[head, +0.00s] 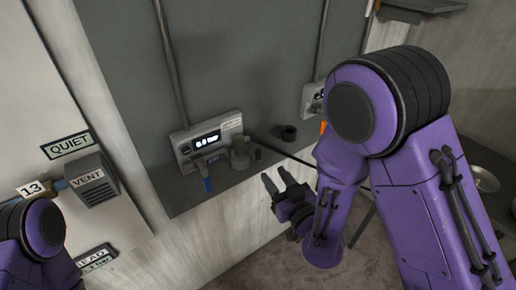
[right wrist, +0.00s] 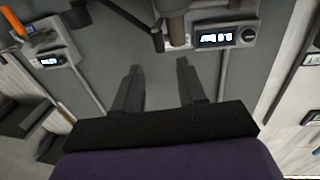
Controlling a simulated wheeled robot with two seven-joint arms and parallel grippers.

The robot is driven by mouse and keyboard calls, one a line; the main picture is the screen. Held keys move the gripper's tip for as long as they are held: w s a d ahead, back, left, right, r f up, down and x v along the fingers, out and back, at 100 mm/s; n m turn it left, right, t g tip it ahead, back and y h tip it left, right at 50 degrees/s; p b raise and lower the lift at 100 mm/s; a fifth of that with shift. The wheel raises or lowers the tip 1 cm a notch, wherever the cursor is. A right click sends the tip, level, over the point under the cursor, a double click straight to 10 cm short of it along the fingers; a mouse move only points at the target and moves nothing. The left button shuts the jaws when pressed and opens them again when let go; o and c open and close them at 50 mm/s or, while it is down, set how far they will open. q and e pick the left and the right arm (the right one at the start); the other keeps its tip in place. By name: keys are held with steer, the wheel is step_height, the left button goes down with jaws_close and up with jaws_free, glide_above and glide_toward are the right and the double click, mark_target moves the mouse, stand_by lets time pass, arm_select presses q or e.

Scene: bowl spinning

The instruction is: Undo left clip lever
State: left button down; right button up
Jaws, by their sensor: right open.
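No blue handle shows there. Only part of my left arm shows; its gripper is out of view.
A second unit (head: 312,98) with an orange part (right wrist: 16,24) is to the right, partly hidden by my right arm. A vent box (head: 92,180) is at left.

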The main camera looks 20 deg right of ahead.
mark_target(260, 156)
steer(key=w+b, duration=0.3)
steer(key=w, duration=0.1)
steer(key=shift+w+a+r, duration=0.1)
steer(key=shift+a+r, duration=0.1)
steer(key=shift+a, duration=0.1)
steer(key=w, duration=0.2)
steer(key=w+p, duration=0.1)
steer(key=w, duration=0.3)
steer(key=shift+a+f+p, duration=0.25)
steer(key=shift+a+p, duration=0.1)
steer(key=shift+a, duration=0.05)
steer(key=shift+w, duration=0.2)
steer(key=shift+f, duration=0.1)
jaws_close()
